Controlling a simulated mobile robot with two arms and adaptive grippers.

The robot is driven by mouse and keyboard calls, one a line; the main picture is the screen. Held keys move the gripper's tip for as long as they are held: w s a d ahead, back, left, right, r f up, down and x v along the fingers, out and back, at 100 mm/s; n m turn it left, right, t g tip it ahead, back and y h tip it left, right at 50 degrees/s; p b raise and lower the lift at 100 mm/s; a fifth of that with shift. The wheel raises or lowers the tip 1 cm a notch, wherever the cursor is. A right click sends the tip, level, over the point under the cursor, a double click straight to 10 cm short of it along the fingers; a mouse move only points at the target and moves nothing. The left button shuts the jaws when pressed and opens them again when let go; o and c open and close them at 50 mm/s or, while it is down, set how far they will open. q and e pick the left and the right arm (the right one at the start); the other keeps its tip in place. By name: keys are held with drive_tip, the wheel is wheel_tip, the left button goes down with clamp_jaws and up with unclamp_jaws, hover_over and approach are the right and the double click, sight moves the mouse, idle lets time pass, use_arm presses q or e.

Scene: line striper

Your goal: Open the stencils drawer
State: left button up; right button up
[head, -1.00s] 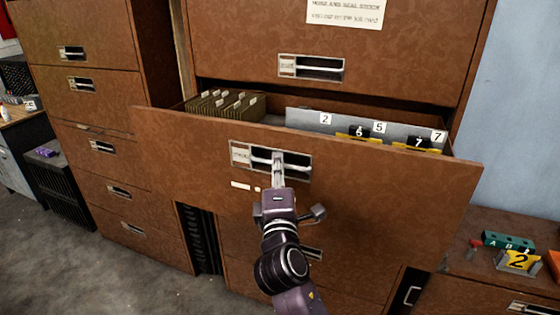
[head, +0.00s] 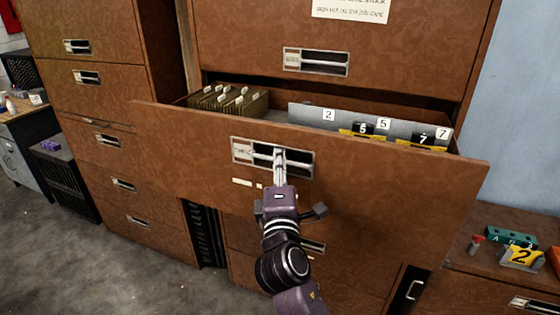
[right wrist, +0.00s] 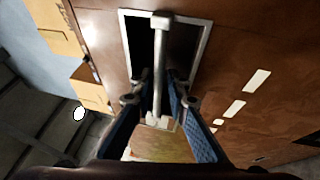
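The wide brown drawer (head: 390,185) stands pulled out of the cabinet, its inside showing from above. It holds tan file folders (head: 228,101) at the left and grey and yellow number stencils (head: 370,122) at the right. Its label (head: 242,150) is too small to read. My right gripper (head: 279,160) is at the metal handle in the recess of the drawer front. In the right wrist view the fingers (right wrist: 158,88) lie on both sides of the handle bar (right wrist: 160,50) and look closed on it. My left gripper is not in view.
A closed drawer with its own handle (head: 316,62) is above. Another brown cabinet (head: 105,75) stands at the left. At the right, a low brown cabinet (head: 480,225) bears a yellow "2" stencil (head: 521,257) and a green box (head: 508,236). Grey floor (head: 80,265) is clear at the lower left.

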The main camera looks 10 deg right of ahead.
drive_tip(key=v, duration=1.2)
